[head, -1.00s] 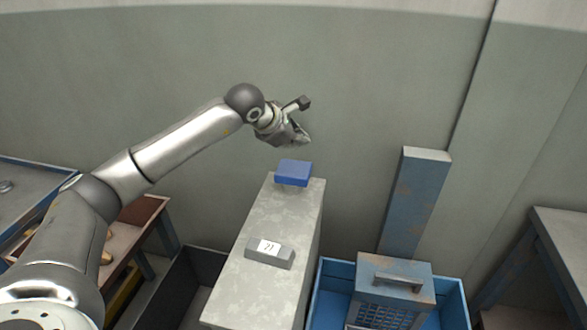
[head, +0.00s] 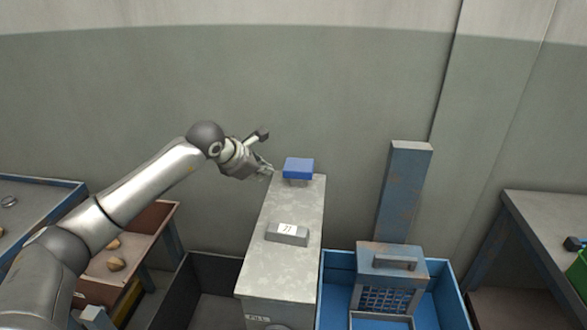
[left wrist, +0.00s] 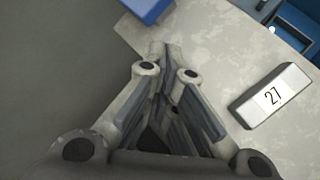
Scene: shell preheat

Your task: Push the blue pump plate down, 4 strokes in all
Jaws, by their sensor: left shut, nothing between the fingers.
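The blue pump plate (head: 298,168) sits raised at the far end of the grey pump cabinet (head: 283,270). My left gripper (head: 268,170) is shut and empty, just left of the plate and apart from it. In the left wrist view the closed fingers (left wrist: 168,60) lie over the cabinet top, with the blue plate (left wrist: 148,8) cut off at the top edge. A grey block with a label reading 27 (head: 288,234) sits on the cabinet top; it also shows in the left wrist view (left wrist: 272,95). My right gripper is in neither view.
A blue bin (head: 455,298) right of the cabinet holds a caged box with a handle (head: 393,268); a tall blue post (head: 405,190) stands behind it. A dark bin (head: 205,280) is on the left. Tables stand at both sides. The wall behind the plate is bare.

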